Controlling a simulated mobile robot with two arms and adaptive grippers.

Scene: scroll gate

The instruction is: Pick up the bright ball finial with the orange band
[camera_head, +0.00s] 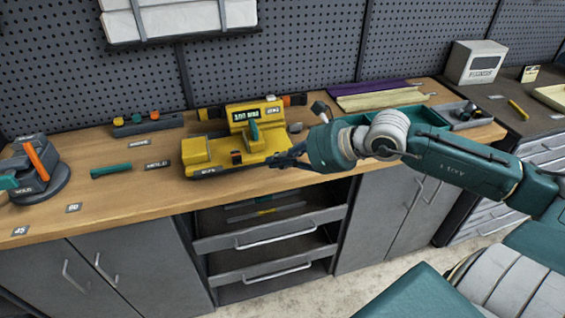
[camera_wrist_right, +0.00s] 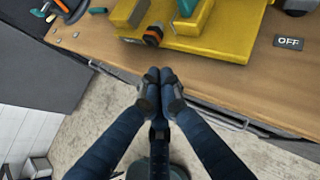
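My right gripper (camera_head: 272,162) is at the front right edge of the yellow machine (camera_head: 200,174). In the right wrist view its fingertips (camera_wrist_right: 160,76) meet, with nothing visible between them, over the bench's front edge. A small dark knob with an orange band (camera_wrist_right: 153,36) sits on the machine's front, a little beyond the fingertips and apart from them. It also shows in the head view (camera_head: 236,157). I cannot make out a clearly bright ball finial with an orange band; my gripper and arm hide part of the bench. My left gripper is not in view.
The wooden bench (camera_head: 110,189) carries a dark round fixture (camera_head: 35,185) at left, a teal bar (camera_head: 111,169), a rack (camera_head: 148,123) with coloured knobs, and a teal tray (camera_head: 425,115) at right. An open drawer (camera_head: 270,222) juts out below the bench.

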